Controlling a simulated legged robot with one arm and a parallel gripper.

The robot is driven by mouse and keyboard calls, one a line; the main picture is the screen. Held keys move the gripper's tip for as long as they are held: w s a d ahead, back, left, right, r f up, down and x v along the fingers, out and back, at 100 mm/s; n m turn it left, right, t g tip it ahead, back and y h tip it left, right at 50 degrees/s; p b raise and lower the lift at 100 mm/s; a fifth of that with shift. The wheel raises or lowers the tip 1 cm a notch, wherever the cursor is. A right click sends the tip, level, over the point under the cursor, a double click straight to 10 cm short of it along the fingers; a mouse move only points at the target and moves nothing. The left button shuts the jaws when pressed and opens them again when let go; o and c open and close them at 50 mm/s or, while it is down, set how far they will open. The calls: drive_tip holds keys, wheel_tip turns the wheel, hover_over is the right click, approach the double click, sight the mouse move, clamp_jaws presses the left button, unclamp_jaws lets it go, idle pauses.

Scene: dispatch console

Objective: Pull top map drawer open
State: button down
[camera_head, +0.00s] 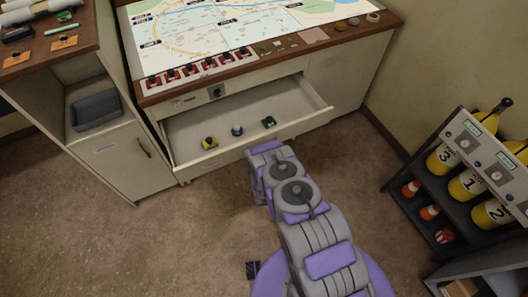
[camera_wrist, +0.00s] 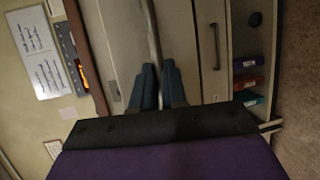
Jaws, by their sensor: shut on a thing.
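The top map drawer (camera_head: 240,110) stands pulled out under the map console in the head view, its inside showing. A yellow item (camera_head: 209,143), a blue item (camera_head: 237,131) and a green item (camera_head: 269,122) lie in it. My gripper (camera_wrist: 158,84) shows two blue-grey fingers in the wrist view. They are shut on a long thin bar (camera_wrist: 153,35) at the drawer front; whether it is the handle or the front's edge is hard to tell. In the head view, my arm reaches the drawer front and hides the fingertips and the grip.
A cabinet with a grey bin (camera_head: 96,110) stands left of the drawer. A dark rack (camera_head: 425,200) with yellow cylinders and orange cones stands at the right. Brown carpet (camera_head: 120,240) is clear at the front left. The console top holds a map (camera_head: 210,35).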

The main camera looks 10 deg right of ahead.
drive_tip(key=c, duration=1.2)
unclamp_jaws()
drive_tip(key=shift+a+f, duration=0.15)
drive_tip(key=shift+f, duration=0.05)
drive_tip(key=shift+r, duration=0.1)
drive_tip(key=p+v, duration=0.2)
drive_tip(key=v, duration=1.5)
drive_tip(key=shift+s, duration=0.2)
drive_tip(key=shift+w, duration=0.1)
